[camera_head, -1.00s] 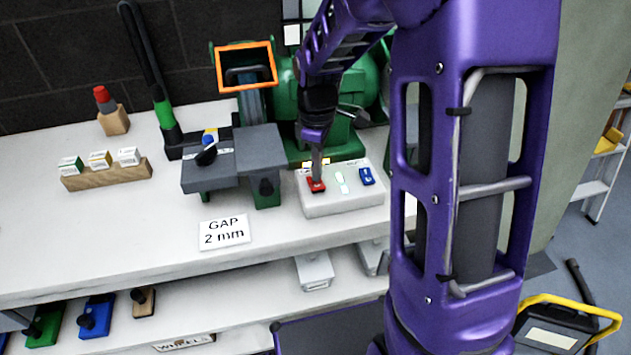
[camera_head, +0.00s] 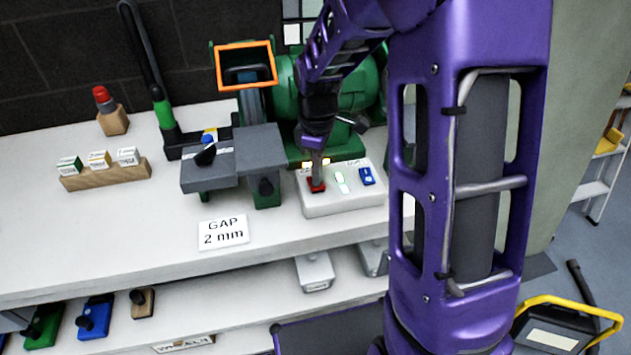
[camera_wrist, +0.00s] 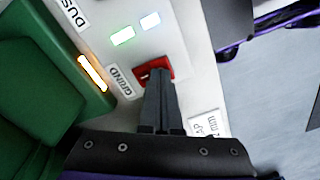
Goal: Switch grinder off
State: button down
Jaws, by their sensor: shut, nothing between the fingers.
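The green grinder (camera_head: 345,95) stands at the back of the bench, partly behind my arm. A white control box (camera_head: 345,203) in front of it carries a red switch (camera_head: 316,188) on the left and a blue switch (camera_head: 367,176) on the right. In the wrist view the red switch (camera_wrist: 166,69) sits beside the label GRIND (camera_wrist: 123,82). My gripper (camera_head: 318,174) is shut and empty, pointing down with its tips at the red switch. The fingers (camera_wrist: 158,80) hide part of the switch in the wrist view; whether they press it I cannot tell.
An orange lamp (camera_wrist: 93,73) and a green light (camera_wrist: 122,36) glow. A grey tool rest (camera_head: 258,150) stands left of the box, with a GAP 2 mm card (camera_head: 224,232) in front. The bench top at the left front is clear.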

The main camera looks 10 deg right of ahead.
jog(key=shift+f, duration=0.4)
notch_tip(320, 180, up, 7)
jog(key=p, duration=0.6)
jog(key=shift+r, duration=0.1)
dwell(0.7)
